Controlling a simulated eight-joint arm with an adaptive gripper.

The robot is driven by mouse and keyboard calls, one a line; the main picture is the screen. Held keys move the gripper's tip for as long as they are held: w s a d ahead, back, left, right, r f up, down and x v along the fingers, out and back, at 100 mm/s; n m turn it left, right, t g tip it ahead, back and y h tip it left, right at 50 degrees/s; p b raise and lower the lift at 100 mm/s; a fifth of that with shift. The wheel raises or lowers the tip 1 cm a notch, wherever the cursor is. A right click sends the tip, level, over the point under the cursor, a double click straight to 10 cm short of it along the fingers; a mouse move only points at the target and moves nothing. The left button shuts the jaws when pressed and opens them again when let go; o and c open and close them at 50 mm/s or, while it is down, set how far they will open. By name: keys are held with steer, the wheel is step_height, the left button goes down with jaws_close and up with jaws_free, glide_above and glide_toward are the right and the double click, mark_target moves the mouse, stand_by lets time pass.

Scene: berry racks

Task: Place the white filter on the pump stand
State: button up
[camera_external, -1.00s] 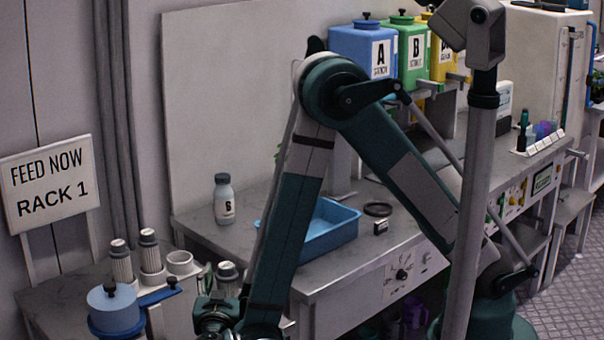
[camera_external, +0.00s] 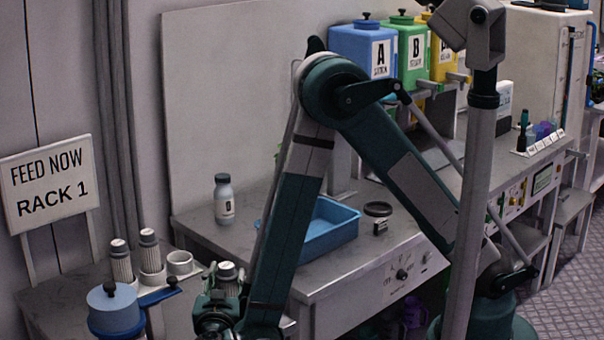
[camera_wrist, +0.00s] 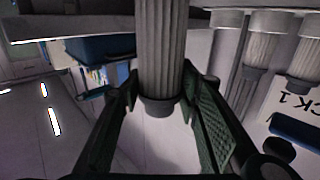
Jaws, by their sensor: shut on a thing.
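My gripper (camera_external: 222,298) is at the lower middle of the external view, left of my forearm. It is shut on a ribbed white filter (camera_external: 228,280), which stands roughly upright with its cap up. In the wrist view the ribbed filter (camera_wrist: 163,45) with its dark end collar is between the two fingers of my gripper (camera_wrist: 162,92). Two similar filters, one (camera_external: 120,262) at left and one (camera_external: 150,251) beside it, stand in white holders. An empty white cup (camera_external: 180,266) is right of them. I cannot tell for certain which part is the pump stand.
A blue lidded canister (camera_external: 114,313) and a blue lever (camera_external: 158,296) are close left of my gripper. A blue tray (camera_external: 335,238) and a bottle (camera_external: 224,200) are on the bench behind. A "Feed now rack 1" sign (camera_external: 50,183) stands at left.

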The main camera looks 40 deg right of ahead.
steer(key=shift+r+p, duration=1.3)
steer(key=shift+r, duration=3.7)
steer(key=w+a+r+n+t+y, duration=0.3)
steer(key=w+a+r+n+y, duration=0.15)
steer(key=w+y, duration=0.2)
steer(key=w+a+r+n+t+y, duration=0.2)
steer(key=w+a+r+n+y, duration=0.3)
steer(key=w, duration=0.3)
steer(key=s+a+r+n+g+y, duration=0.4)
steer(key=a+r+n+y, duration=0.3)
steer(key=y, duration=0.6)
steer(key=shift+s+a+r, duration=0.35)
steer(key=shift+s+r, duration=0.4)
steer(key=shift+r, duration=0.55)
steer(key=shift+n, duration=0.25)
